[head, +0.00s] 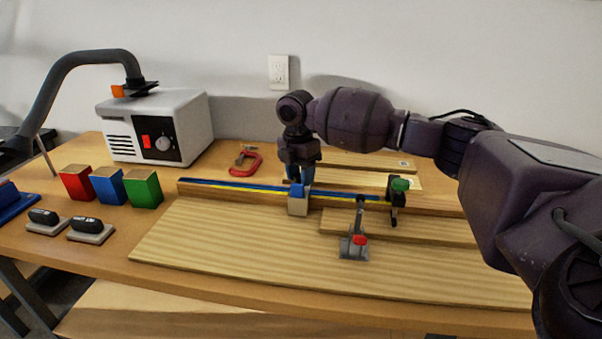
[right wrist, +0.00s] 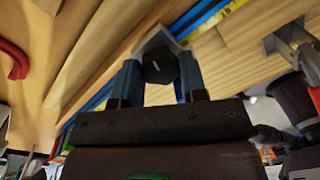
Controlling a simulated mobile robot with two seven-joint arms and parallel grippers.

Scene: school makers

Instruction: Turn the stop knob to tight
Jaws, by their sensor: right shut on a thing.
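The stop is a light grey block (head: 298,206) with a blue top, sitting on the blue and yellow striped fence rail (head: 230,186). My right gripper (head: 299,177) points down onto the stop from above. In the right wrist view, a dark round knob (right wrist: 159,67) with a short pale mark sits between the two blue-grey fingers (right wrist: 160,84), in front of the grey stop block (right wrist: 155,38). The fingers are shut on the knob from both sides. In the head view the knob is hidden by the gripper. My left gripper is not in view.
A toggle clamp (head: 356,243) with a red tip and a black clamp with a green knob (head: 400,185) stand to the right. A red C-clamp (head: 245,163) lies behind the rail. Red, blue and green blocks (head: 143,189) and a grey machine (head: 158,125) are at left.

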